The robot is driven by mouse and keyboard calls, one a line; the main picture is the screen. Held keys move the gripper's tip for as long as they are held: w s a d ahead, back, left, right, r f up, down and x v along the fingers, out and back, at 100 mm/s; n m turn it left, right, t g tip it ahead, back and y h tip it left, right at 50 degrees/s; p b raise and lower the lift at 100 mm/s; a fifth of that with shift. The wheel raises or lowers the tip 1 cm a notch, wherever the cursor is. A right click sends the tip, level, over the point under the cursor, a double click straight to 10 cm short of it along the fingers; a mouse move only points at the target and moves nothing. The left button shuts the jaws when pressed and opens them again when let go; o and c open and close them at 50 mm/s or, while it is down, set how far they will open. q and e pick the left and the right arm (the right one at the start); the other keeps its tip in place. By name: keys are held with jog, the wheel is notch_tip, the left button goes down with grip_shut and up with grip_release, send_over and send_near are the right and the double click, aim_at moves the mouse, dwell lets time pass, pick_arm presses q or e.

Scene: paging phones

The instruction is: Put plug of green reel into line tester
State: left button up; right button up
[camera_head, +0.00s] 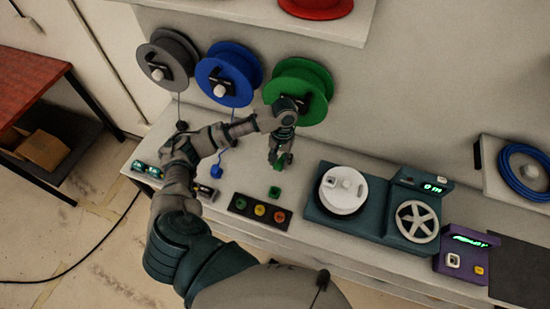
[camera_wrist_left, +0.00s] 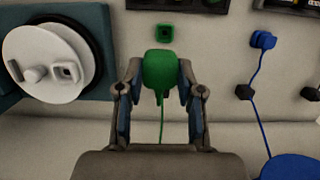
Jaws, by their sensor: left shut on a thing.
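The green reel (camera_head: 305,88) hangs on the wall, right of a blue one. My left gripper (camera_head: 281,160) is below it, over the counter. In the left wrist view the gripper (camera_wrist_left: 160,82) is shut on the green plug (camera_wrist_left: 162,70), and a thin green cable (camera_wrist_left: 162,122) trails from the plug. A small green square piece with a dark centre (camera_wrist_left: 165,32) lies just beyond the plug, apart from it; it also shows in the head view (camera_head: 274,192). Which device is the line tester is not certain; a purple box (camera_head: 461,262) with a lit green display stands at the right. My right gripper is not in view.
A blue reel (camera_head: 229,74) and a grey reel (camera_head: 169,60) hang to the left. A three-button panel (camera_head: 240,203) lies in front. A teal winding machine (camera_head: 370,226) with a white spool stands right of the gripper.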

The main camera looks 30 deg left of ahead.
pick_arm(q)
jog(key=w+d, duration=0.3)
jog(key=d, duration=1.7)
jog(key=shift+w+d, duration=0.15)
jog(key=shift+d, duration=0.05)
jog(key=w+d, duration=0.1)
jog(key=d, duration=1)
jog(key=w+d+b, duration=0.1)
jog(key=w+d, duration=0.1)
jog(key=d, duration=0.9)
jog(key=shift+w+b, duration=0.3)
jog(key=shift+a, duration=0.1)
